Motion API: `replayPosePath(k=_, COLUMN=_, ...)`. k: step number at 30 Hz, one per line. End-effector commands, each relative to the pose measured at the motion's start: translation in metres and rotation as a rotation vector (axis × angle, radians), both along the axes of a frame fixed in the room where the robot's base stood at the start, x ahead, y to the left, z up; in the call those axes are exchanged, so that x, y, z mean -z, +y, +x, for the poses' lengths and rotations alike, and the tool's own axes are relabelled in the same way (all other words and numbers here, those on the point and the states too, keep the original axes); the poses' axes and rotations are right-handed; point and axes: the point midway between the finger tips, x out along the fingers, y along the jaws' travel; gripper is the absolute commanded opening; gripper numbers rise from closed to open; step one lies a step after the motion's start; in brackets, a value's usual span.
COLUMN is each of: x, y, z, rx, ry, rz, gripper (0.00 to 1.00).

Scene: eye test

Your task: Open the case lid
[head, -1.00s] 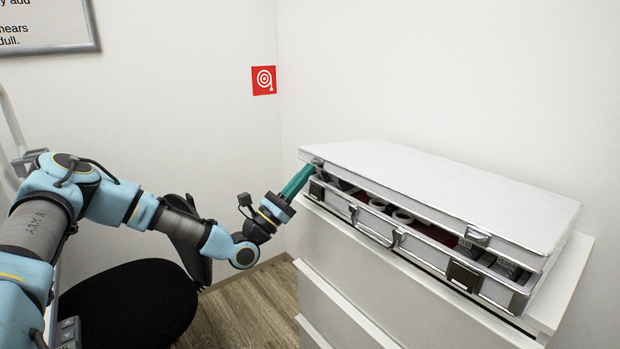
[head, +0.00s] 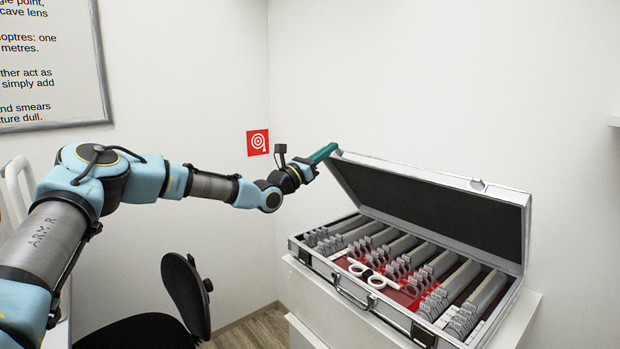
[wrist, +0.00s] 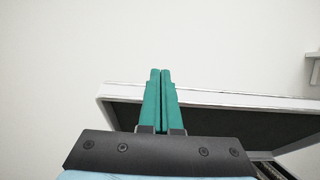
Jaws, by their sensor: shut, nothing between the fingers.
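The silver case (head: 355,296) stands on a white cabinet. Inside are several rows of lenses in grey holders and a white trial frame (head: 372,276) on a red base. My gripper (head: 328,150), with green fingers, is shut and empty at the lid's upper left corner. In the wrist view the shut fingers (wrist: 160,100) overlap the lid's light edge (wrist: 220,99); I cannot tell whether they touch it.
The white cabinet (head: 315,335) has little bare top around the case. A black chair (head: 186,295) stands left of it, below my arm. White walls close in behind, with a red hose sign (head: 258,142). The air above the case is clear.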

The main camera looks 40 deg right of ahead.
Motion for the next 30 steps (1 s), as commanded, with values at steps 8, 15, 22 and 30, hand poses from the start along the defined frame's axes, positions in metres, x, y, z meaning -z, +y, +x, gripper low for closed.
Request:
replayPosePath(k=8, x=-0.032, y=-0.047, z=0.001, rx=-0.001, ry=-0.001, rz=0.002, gripper=0.0)
replayPosePath(k=15, x=-0.032, y=-0.045, z=0.0, rx=0.0, ry=0.0, rz=0.002, gripper=0.0)
replayPosePath(k=22, x=-0.032, y=-0.045, z=0.001, rx=0.0, ry=0.0, rz=0.001, gripper=0.0)
replayPosePath(k=30, x=-0.032, y=-0.045, z=0.001, rx=0.0, ry=0.0, rz=0.002, gripper=0.0)
